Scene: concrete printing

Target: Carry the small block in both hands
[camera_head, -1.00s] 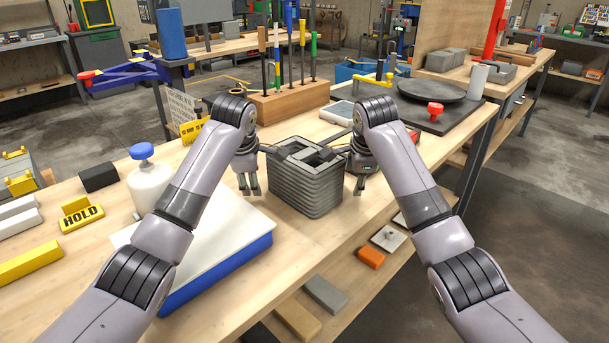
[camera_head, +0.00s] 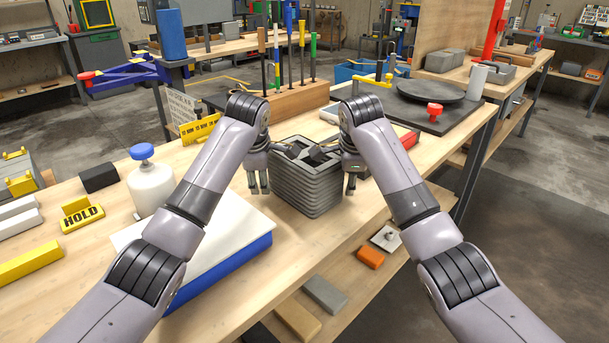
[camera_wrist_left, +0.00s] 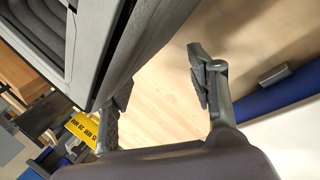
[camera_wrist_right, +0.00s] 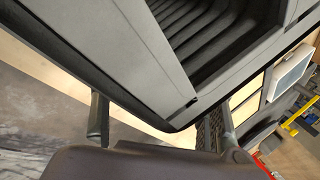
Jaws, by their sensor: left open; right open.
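The small block (camera_head: 307,187) is a grey, layered, hollow printed piece standing upright on the wooden table. It shows between my two grippers in the head view. My left gripper (camera_head: 259,185) is open at the block's left side. The left wrist view shows its fingers (camera_wrist_left: 165,90) apart, with the block's wall (camera_wrist_left: 112,45) close to one finger. My right gripper (camera_head: 351,183) is open at the block's right side. In the right wrist view the block (camera_wrist_right: 150,60) fills the upper part, with the right fingers (camera_wrist_right: 155,125) apart beneath it. Whether either gripper touches the block cannot be told.
A white slab with a blue edge (camera_head: 222,262) lies in front left of the block. A white bottle with a blue cap (camera_head: 150,185) stands at left. A wooden tool holder (camera_head: 292,100) is behind. A dark turntable (camera_head: 432,92) is at back right.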

